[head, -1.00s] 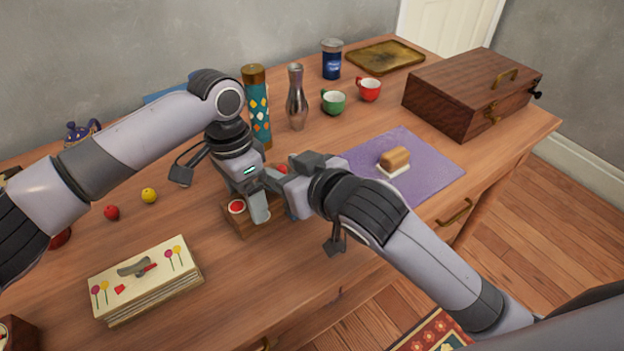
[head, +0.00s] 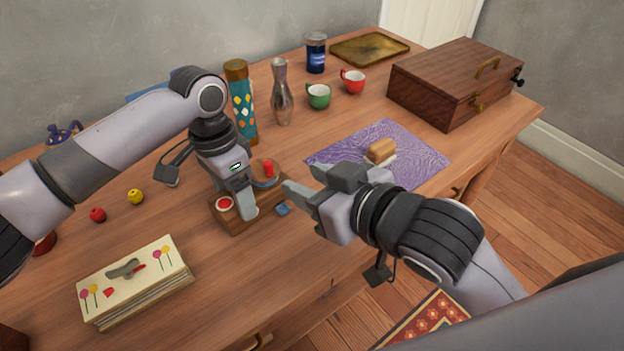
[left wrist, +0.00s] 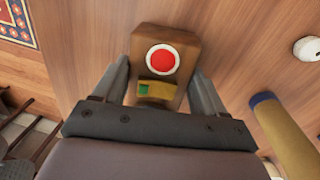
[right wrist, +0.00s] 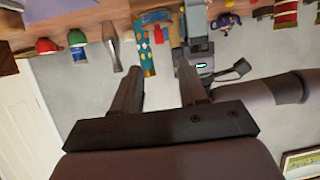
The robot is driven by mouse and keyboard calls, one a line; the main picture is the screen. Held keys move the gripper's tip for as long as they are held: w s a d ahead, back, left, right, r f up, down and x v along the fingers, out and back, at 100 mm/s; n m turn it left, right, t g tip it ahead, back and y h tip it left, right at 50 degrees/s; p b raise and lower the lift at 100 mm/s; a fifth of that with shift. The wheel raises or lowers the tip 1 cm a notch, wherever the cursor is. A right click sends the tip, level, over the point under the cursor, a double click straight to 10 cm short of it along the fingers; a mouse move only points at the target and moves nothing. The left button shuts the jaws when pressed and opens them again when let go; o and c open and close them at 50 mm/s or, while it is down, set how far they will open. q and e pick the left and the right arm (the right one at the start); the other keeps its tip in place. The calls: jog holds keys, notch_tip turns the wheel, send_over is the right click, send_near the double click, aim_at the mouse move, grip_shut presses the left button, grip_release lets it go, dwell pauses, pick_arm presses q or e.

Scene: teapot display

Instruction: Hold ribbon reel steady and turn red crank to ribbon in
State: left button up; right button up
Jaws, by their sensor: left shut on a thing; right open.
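The ribbon reel has a brown wooden base (head: 236,216) with a round red spot in a white ring (head: 224,204). The ring also shows in the left wrist view (left wrist: 162,60). The red crank (head: 268,168) stands upright at the base's far right end. A small blue piece (head: 283,209), possibly ribbon, lies beside the base. My left gripper (head: 238,207) is shut on the wooden base, a finger on each side. My right gripper (head: 302,184) is open and empty, right of the reel and apart from the crank. The left gripper partly hides the reel's middle.
A purple cloth (head: 420,160) with a tan-topped block (head: 381,151) lies behind the right gripper. A patterned cylinder (head: 241,105) and metal vase (head: 282,95) stand behind the reel. A booklet stack (head: 150,285) lies front left. The table's front edge is close to the right arm.

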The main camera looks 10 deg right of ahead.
jog(key=n+g+y, duration=0.6)
jog(key=n, duration=0.1)
send_near(272, 164)
jog(key=x, duration=1.1)
grip_shut()
